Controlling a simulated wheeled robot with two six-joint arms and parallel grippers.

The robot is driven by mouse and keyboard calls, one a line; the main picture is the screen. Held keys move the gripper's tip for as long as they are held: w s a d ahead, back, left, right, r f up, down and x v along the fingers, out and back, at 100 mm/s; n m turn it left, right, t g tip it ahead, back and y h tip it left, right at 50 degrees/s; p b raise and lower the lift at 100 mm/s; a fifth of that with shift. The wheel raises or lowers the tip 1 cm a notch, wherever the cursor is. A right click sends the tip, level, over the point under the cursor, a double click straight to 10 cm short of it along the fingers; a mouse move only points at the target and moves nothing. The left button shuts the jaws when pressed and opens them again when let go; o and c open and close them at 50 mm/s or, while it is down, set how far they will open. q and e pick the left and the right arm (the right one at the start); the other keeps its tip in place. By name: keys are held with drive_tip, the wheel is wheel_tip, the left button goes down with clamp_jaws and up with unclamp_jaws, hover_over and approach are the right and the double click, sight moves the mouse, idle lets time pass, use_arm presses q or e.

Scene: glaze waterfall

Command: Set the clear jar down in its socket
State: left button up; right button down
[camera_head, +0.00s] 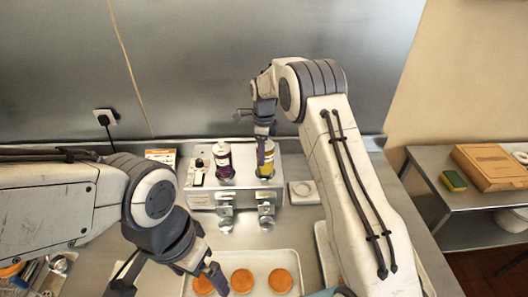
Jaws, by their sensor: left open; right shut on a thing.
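My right gripper (263,143) is shut on the clear jar (271,159), which looks see-through with yellow contents. The jar is upright at the right side of the white dispenser block (246,182). A finger covers part of it, and its base and socket are hidden, so I cannot tell whether it is seated. A second jar (223,160) with dark purple contents and a pale top stands upright to its left on the block. My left gripper (168,283) is open and empty over the left part of the baking tray.
Two metal taps (226,213) (266,212) stick out of the block's front. Below them is a tray (290,256) with round orange cakes (242,281). A white square item (303,192) lies right of the block.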

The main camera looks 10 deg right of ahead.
drive_tip(key=shift+f, duration=0.4)
idle(0.3)
unclamp_jaws()
wheel_tip(320, 180, up, 10)
drive_tip(key=b, duration=0.3)
drive_tip(key=shift+r+b, duration=0.25)
drive_tip(key=shift+b, duration=0.1)
wheel_tip(320, 180, down, 10)
drive_tip(key=p, duration=0.3)
drive_tip(key=shift+f+p, duration=0.2)
drive_tip(key=shift+p, duration=0.1)
drive_tip(key=shift+r, duration=0.2)
